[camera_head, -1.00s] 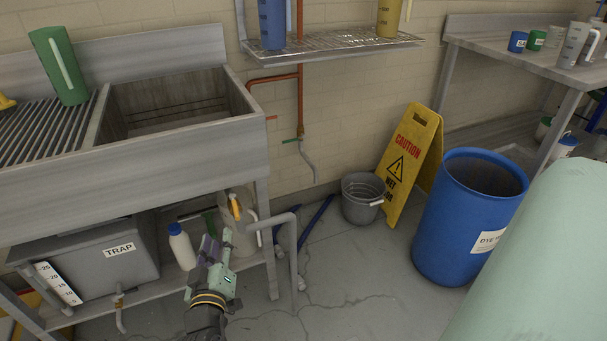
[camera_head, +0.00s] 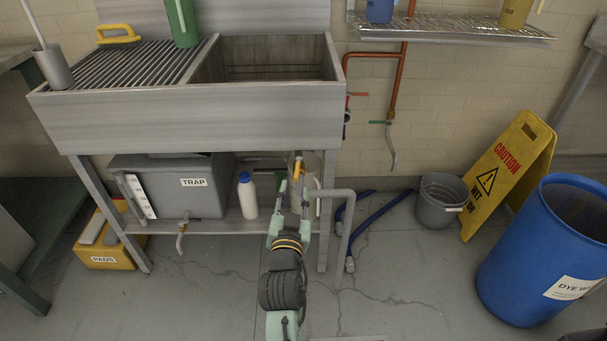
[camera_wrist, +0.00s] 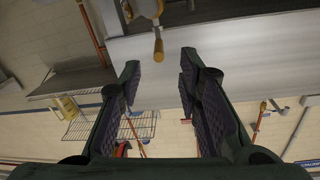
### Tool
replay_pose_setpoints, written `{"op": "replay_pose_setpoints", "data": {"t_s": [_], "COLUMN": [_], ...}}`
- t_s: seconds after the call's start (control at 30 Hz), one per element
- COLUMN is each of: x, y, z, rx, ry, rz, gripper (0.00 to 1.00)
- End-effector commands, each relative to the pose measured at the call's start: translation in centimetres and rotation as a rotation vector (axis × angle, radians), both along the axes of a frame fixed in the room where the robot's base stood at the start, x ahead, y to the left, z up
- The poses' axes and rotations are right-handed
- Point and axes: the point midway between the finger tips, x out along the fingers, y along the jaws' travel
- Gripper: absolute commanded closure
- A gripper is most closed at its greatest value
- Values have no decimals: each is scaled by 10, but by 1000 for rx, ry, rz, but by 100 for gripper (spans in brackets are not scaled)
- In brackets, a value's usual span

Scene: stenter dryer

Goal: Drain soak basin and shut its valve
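The soak basin (camera_head: 265,120) is a grey sink with a ribbed drainboard at its left. I cannot tell whether liquid stands in its visible inside. A yellow-orange valve handle (camera_head: 297,170) hangs beneath the basin's right part; it also shows in the wrist view (camera_wrist: 158,48), pointing along the gap between my fingers. My gripper (camera_head: 294,188) is below the basin, close to the handle. In the wrist view my gripper (camera_wrist: 160,66) is open and empty, with the handle just beyond the fingertips. I see no contact. The valve body is partly hidden in the head view.
A grey TRAP tank (camera_head: 150,190), a white bottle with blue cap (camera_head: 247,197) and a bent grey pipe (camera_head: 343,215) stand close around my arm. Blue hoses (camera_head: 375,215), a bucket (camera_head: 437,203), a caution sign (camera_head: 510,170) and a blue drum (camera_head: 530,260) are to the right.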

Motion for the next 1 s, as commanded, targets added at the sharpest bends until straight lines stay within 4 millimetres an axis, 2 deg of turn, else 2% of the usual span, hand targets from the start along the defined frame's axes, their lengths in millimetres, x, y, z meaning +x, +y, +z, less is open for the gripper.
{"op": "replay_pose_setpoints", "data": {"t_s": [0.03,0.2,0.4,0.8,1.0], "x": [12,43,67,74,74], "y": [-1,-4,-7,-8,-7], "z": [3,3,1,0,0], "rx": [0,-1,-1,-2,-2], "ry": [-2,-1,-1,1,2], "rz": [0,-1,-1,-2,-2], "gripper": [68,68,68,69,82]}}
